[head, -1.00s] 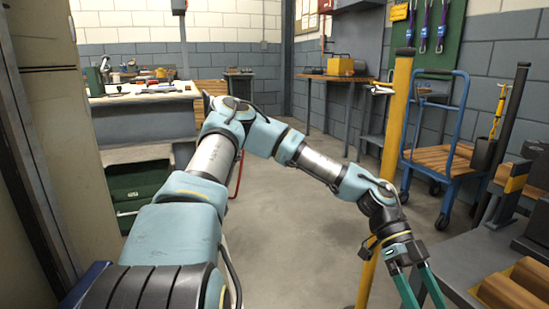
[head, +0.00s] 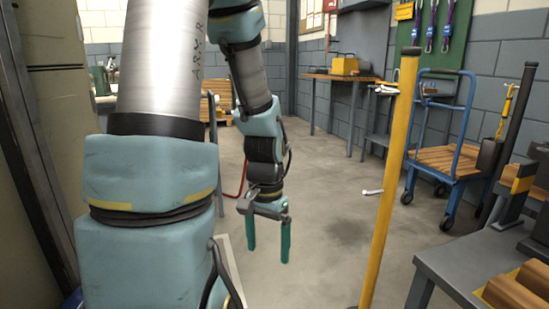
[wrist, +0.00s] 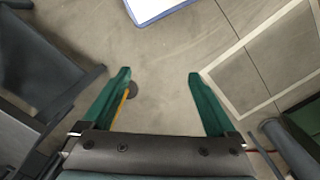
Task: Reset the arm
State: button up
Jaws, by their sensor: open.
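My gripper (head: 268,258) hangs in front of my body in the head view, its two green fingers pointing down, apart and empty. The wrist view shows the same open fingers (wrist: 159,76) with bare concrete floor between and beyond them. My arm is raised and folded, and its large upper links fill the left and middle of the head view. They hide much of the area behind them.
A yellow post (head: 391,180) stands right of my gripper. A grey table (head: 455,262) is at the lower right, with a blue cart (head: 447,160) behind it. A workbench (head: 340,76) stands at the back. Open floor (head: 330,225) lies between gripper and post.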

jog(key=a+r+n+t+p, duration=0.1)
jog(key=a+r+n+t, duration=0.1)
jog(key=a+r+n, duration=0.35)
notch_tip(320, 180, up, 31)
jog(key=p, duration=3.1)
jog(key=shift+w+d+m, duration=0.15)
jog(key=shift+w+m, duration=0.2)
jog(key=shift+w, duration=0.1)
jog(key=shift+r, duration=0.1)
